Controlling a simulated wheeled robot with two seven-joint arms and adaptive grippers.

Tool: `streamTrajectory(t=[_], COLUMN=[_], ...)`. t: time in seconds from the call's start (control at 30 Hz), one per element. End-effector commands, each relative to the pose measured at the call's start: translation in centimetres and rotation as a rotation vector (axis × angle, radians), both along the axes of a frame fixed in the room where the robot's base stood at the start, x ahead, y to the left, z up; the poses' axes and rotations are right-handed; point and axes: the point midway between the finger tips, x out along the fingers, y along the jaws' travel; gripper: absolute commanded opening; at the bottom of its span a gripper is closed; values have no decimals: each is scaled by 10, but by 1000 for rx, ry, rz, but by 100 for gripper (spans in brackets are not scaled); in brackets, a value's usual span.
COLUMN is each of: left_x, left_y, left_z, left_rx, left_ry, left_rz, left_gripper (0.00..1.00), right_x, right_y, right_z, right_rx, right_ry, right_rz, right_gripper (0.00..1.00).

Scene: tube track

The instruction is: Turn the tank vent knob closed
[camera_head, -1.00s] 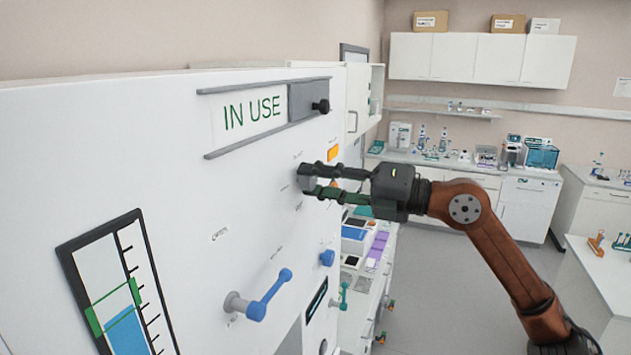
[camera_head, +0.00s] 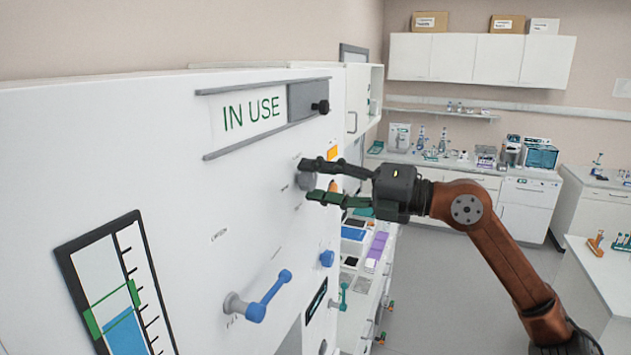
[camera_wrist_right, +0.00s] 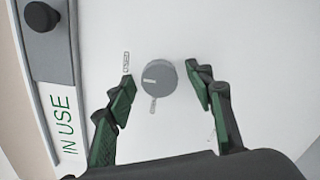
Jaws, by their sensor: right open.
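The vent knob is a round grey knob (camera_head: 306,181) on the white upright panel (camera_head: 180,190). In the right wrist view the knob (camera_wrist_right: 160,77) shows a pale pointer line on its face, with small labels beside it. My right gripper (camera_head: 312,180) is open, with one finger above and one below the knob in the head view. In the right wrist view the fingers of the gripper (camera_wrist_right: 159,98) stand apart on either side of the knob, with gaps to it. My left gripper is not in view.
An IN USE sign (camera_head: 252,113) with a black slider knob (camera_head: 320,107) sits above. A blue lever (camera_head: 268,296), a blue knob (camera_head: 327,258) and a level gauge (camera_head: 120,290) are lower on the panel. Open floor lies right of the panel.

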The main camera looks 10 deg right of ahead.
Motion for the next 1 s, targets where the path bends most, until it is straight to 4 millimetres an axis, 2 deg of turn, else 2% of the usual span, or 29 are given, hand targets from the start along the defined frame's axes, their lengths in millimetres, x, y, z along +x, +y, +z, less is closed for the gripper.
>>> streamTrajectory(t=[0.17,0.4,0.6,0.77,1.0], left_x=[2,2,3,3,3], left_y=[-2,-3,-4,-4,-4], left_z=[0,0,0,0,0], left_rx=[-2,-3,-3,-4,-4], left_ry=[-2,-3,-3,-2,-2], left_rz=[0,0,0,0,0], left_gripper=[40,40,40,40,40], right_x=[-14,-41,-58,-64,-65], right_y=[-23,-64,-89,-96,-97], right_z=[-1,-1,-1,0,0], right_rx=[-1,-2,0,0,0], right_ry=[1,0,1,0,-1], right_rz=[-5,-5,-4,-1,-1], right_gripper=[49,49,49,49,49])
